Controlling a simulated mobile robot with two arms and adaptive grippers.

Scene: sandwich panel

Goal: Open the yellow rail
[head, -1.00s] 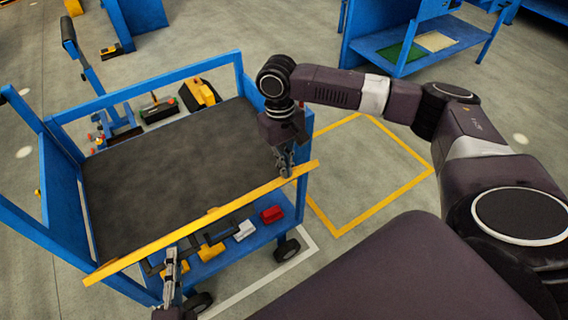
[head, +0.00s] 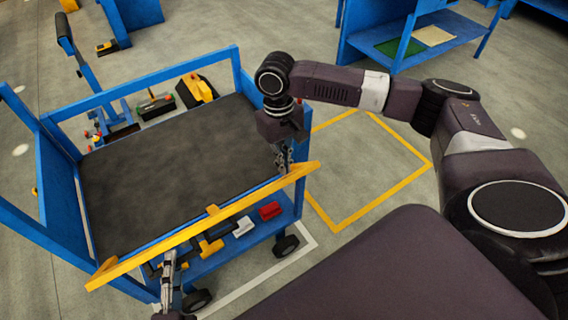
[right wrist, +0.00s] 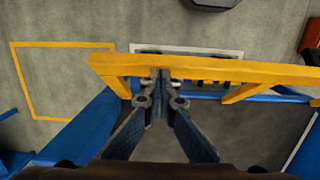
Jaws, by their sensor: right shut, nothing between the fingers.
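The yellow rail (head: 255,197) runs along the near side of the blue cart's dark top in the head view. It stands out from the edge on yellow brackets, leaving a gap to the cart. My right gripper (head: 283,160) is shut and empty at the rail's right end, on the cart side. In the right wrist view its fingertips (right wrist: 161,88) are close together against or just under the rail (right wrist: 215,70); contact is unclear. My left gripper (head: 169,262) is below the rail's left part, on the near side; its finger opening is too small to judge.
The cart's dark top (head: 165,165) is bare. Its lower shelf (head: 235,247) holds a red box (head: 270,211) and other small items. Tools lie beyond the far side. A yellow floor outline (head: 325,215) encloses clear floor at the right.

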